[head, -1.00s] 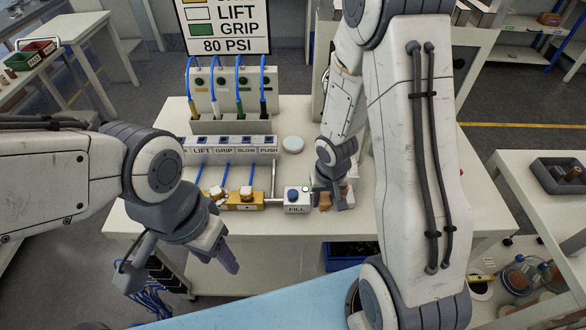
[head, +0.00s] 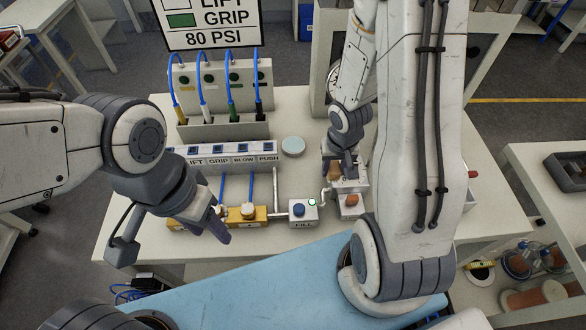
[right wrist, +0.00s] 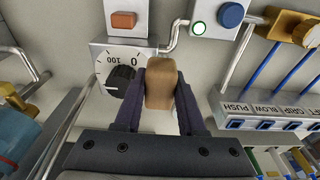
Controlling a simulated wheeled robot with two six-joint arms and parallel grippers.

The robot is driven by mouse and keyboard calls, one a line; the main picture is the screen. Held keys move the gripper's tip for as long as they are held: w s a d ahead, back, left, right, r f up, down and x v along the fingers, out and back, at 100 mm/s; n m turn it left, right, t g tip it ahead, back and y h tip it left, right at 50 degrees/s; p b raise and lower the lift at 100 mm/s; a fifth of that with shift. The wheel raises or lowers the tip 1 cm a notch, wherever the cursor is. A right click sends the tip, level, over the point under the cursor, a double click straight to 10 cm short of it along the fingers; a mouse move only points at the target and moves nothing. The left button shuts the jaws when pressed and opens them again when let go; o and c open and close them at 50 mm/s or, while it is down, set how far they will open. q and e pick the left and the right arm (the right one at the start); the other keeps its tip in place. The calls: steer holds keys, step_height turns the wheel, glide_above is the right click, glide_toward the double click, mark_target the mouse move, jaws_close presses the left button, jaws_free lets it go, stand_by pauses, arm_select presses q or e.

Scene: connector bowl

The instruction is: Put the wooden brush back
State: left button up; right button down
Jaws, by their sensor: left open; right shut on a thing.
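The wooden brush appears as a tan wooden block (right wrist: 160,88) between the fingers of my right gripper (right wrist: 158,100) in the right wrist view. Only its wooden part shows; I cannot make out any bristles. The right gripper is shut on it, over the box with the round dial (right wrist: 122,80). In the head view my right gripper (head: 345,165) is at that box, right of the FILL box, and the brush is mostly hidden. My left gripper (head: 217,228) is open and empty, in front of the yellow valve blocks.
The FILL box (head: 304,212) has a blue button and a green-lit one. An orange button (head: 350,200) sits close by the dial. Yellow valve blocks (head: 248,216), the labelled switch strip (head: 225,155) and a round pale disc (head: 293,146) share the white table. Pipes run between the boxes.

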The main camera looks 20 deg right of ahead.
glide_above(296, 178)
steer(key=f, duration=0.6)
steer(key=shift+s+f, duration=0.25)
steer(key=shift+w+a+f, duration=0.1)
steer(key=shift+f, duration=0.15)
step_height(296, 178, down, 4)
steer(key=b, duration=0.3)
steer(key=shift+r, duration=0.1)
steer(key=shift+b, duration=0.35)
steer(key=shift+f, duration=0.2)
steer(key=c, duration=0.5)
jaws_free()
steer(key=shift+r, duration=0.1)
